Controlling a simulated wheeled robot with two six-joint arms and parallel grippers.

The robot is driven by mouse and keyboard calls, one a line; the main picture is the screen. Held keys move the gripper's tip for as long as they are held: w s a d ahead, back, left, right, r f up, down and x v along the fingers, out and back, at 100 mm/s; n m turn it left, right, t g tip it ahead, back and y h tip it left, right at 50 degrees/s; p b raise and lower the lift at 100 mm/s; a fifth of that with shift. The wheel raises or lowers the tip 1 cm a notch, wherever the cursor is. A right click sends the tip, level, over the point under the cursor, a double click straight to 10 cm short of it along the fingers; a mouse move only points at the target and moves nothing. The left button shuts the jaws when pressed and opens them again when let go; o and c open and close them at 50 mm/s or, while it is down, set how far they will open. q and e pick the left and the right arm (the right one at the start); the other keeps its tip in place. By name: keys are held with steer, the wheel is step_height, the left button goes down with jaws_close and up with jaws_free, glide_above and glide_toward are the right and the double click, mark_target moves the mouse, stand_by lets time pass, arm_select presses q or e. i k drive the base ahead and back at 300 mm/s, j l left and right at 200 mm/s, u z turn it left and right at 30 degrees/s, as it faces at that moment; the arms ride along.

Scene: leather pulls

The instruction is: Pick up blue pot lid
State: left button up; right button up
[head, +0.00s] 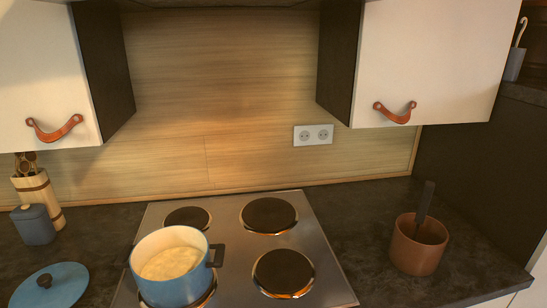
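The blue pot lid (57,287) lies on the dark countertop at the lower left, with its dark knob (44,281) facing up. Its lower edge is close to the bottom of the head view. The blue pot (172,287) stands uncovered on the front left of the hob, to the right of the lid. It has dark side handles and pale, creamy contents. Neither of my grippers shows in the head view.
The steel hob (233,238) has several dark burners. A blue-grey jar (35,225) and a wooden utensil holder (44,198) stand behind the lid. A brown pot (418,243) with a dark handle stands right. Cabinets with leather pulls (395,113) hang above.

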mark_target(57, 285)
steer(key=u, duration=1.35)
